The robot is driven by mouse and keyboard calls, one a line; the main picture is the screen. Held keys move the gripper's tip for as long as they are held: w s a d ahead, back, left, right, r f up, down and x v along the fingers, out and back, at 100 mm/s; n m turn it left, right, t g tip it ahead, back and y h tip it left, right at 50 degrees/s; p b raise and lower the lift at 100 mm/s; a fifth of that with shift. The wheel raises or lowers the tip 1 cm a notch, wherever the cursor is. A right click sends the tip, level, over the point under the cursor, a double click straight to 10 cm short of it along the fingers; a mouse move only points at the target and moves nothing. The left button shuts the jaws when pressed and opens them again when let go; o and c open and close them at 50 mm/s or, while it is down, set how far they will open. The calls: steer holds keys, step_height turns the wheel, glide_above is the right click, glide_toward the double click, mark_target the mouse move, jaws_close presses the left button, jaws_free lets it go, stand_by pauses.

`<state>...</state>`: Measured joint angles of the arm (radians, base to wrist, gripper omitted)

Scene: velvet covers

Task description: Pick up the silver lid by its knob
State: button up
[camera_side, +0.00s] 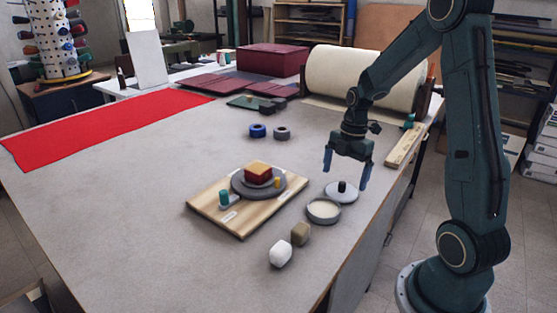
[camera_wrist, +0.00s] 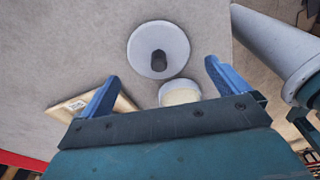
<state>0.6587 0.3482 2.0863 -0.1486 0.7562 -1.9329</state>
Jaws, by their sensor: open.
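The silver lid (camera_side: 340,196) lies flat on the grey table, with a dark upright knob (camera_side: 342,186) at its middle. In the wrist view the lid (camera_wrist: 158,44) is a pale disc ahead of the fingers, its knob (camera_wrist: 159,60) near the centre line. My gripper (camera_side: 346,174) is open and empty, above the table and over the lid's area. In the wrist view its two blue fingers (camera_wrist: 159,78) stand wide apart. Neither finger appears to touch the knob. An open round tin (camera_side: 323,211) with cream contents sits just in front of the lid.
A wooden board (camera_side: 208,211) carries a grey disc (camera_side: 241,190) with a red and tan block (camera_side: 258,172). White (camera_side: 281,253) and brown (camera_side: 300,233) blocks lie in front. Two rings, blue (camera_side: 258,130) and grey (camera_side: 282,132), lie behind. A large cream roll (camera_side: 340,78) stands at the back.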

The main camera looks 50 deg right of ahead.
mark_target(343, 183)
steer(key=shift+a+f, duration=0.15)
steer(key=shift+f, duration=1.95)
steer(key=c, duration=0.9)
